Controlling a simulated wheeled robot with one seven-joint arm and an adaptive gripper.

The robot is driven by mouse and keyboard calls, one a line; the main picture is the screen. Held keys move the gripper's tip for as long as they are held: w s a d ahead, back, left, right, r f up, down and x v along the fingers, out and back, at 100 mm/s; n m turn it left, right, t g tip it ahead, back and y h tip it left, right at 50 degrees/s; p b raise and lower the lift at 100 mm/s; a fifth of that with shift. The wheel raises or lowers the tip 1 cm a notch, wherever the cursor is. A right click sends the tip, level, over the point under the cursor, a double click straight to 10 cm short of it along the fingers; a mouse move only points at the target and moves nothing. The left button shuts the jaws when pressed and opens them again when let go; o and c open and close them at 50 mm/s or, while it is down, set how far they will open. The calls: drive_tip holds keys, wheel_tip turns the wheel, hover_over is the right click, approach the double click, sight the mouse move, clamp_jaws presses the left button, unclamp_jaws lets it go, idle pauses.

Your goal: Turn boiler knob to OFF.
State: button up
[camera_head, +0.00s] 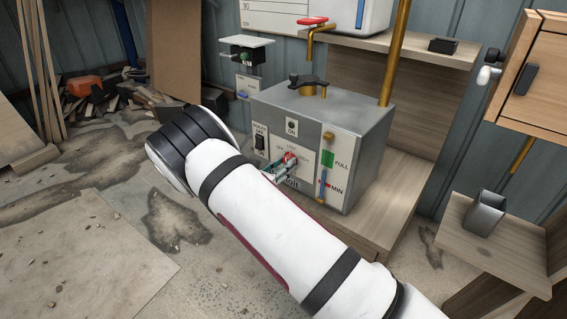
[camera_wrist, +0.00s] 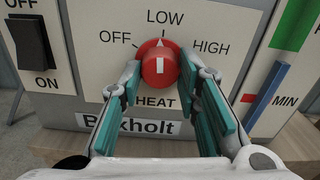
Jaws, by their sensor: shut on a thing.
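The red boiler knob (camera_wrist: 158,67) sits on the grey boiler's front panel, among the labels OFF at upper left, LOW above and HIGH at right, with HEAT below. Its white marks point up, toward LOW. In the head view the knob (camera_head: 290,157) is small and partly hidden by my gripper. My gripper (camera_wrist: 159,84) faces the panel, with its teal-padded fingers on the left and right sides of the knob, shut on it. It also shows in the head view (camera_head: 284,164). The boiler (camera_head: 368,140) stands on a wooden shelf.
A small wooden table (camera_head: 480,250) with a metal cup stands at right. Open floor lies at left.

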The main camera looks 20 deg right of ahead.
drive_tip(key=n+p, duration=0.6)
drive_tip(key=n, duration=0.4)
drive_tip(key=shift+s+n, duration=0.1)
drive_tip(key=shift+n, duration=0.2)
idle(0.4)
drive_tip(key=o, duration=1.2)
drive_tip(key=shift+c, duration=0.2)
drive_tip(key=v, duration=1.2)
